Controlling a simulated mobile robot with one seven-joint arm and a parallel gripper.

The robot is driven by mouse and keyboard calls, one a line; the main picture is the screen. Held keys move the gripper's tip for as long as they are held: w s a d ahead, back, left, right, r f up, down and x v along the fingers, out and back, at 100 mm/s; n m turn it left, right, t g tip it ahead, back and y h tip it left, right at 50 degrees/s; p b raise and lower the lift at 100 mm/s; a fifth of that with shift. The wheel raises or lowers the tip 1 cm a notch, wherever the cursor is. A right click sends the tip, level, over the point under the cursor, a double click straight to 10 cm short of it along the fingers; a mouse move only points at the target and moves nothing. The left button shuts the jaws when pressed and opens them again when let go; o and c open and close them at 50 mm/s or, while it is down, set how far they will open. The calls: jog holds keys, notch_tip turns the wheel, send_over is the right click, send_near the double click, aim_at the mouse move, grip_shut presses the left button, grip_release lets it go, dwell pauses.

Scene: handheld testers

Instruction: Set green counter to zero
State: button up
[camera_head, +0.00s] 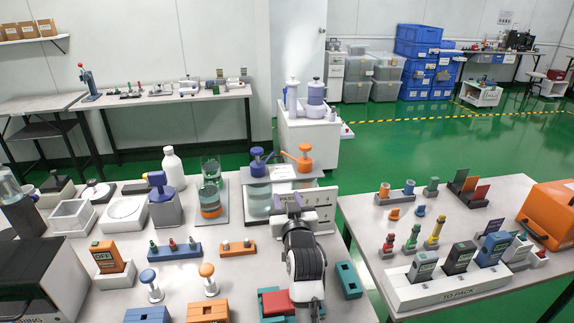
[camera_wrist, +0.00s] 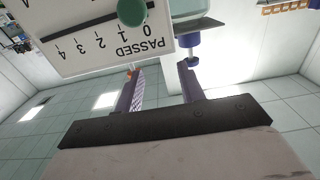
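The counter board (camera_head: 325,197) is a white panel standing at the right end of the front table, partly hidden behind my gripper in the head view. In the wrist view the panel (camera_wrist: 88,28) appears upside down, with the word PASSED, numbers 0 to 4 and a dark slot. A round green knob (camera_wrist: 131,12) sits at the slot near the 0 and 1 marks; its exact mark is unclear. My gripper (camera_head: 290,203) is in front of the panel. Its two purple fingers (camera_wrist: 160,82) are apart with nothing between them, away from the knob.
Glass tanks with a blue pump (camera_head: 259,162) and an orange pump (camera_head: 304,158) stand behind the panel. Orange and teal blocks (camera_head: 208,311) lie on the table near my arm. A second table (camera_head: 390,255) with testers stands to the right, across a gap.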

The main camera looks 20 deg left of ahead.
notch_tip(320, 180, up, 13)
jog(key=shift+b, duration=0.4)
jog(key=shift+r, duration=0.1)
